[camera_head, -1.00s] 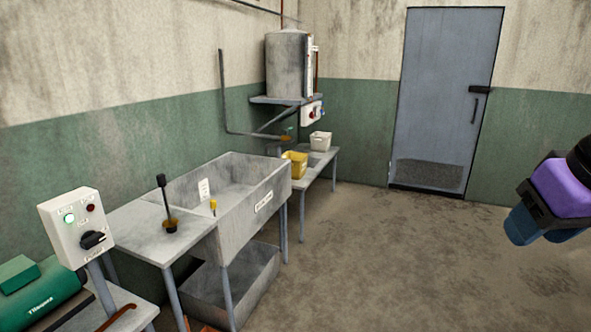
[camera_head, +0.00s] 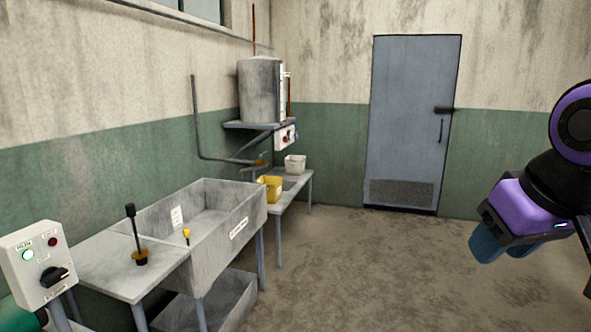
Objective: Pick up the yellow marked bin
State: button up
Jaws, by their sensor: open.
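A yellow bin (camera_head: 270,188) stands on a low grey table (camera_head: 293,190) beyond the sink, in the middle distance. It looks upright, and any mark on it is too small to make out. A whitish bin (camera_head: 295,164) stands farther back on the same table. My gripper (camera_head: 508,246) is at the right, in the air, pointing down and to the left. It is open, far from the yellow bin, and nothing shows between its blue fingers.
A concrete sink (camera_head: 226,230) with a side counter (camera_head: 120,262) runs along the left wall. A control box (camera_head: 38,266) stands at the near left. A tank (camera_head: 262,90) hangs above the table. The floor (camera_head: 350,260) is open towards the door (camera_head: 413,120).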

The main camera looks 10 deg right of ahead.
aim_at(269, 190)
jog(key=i+l+z, duration=0.1)
jog(key=i+z, duration=0.3)
jog(key=i, duration=2.5)
jog(key=i+l+u, duration=0.15)
jog(key=i+u, duration=0.2)
jog(key=i, duration=0.25)
jog(key=i+l+u, duration=0.4)
jog(key=i, duration=0.15)
jog(key=i+l+u, duration=0.9)
jog(key=l+u, duration=0.15)
jog(key=i+l+u, duration=0.25)
jog(key=l, duration=0.2)
jog(key=l+u, duration=0.25)
jog(key=i+l+u, duration=0.2)
jog(key=l, duration=0.25)
jog(key=k, duration=0.1)
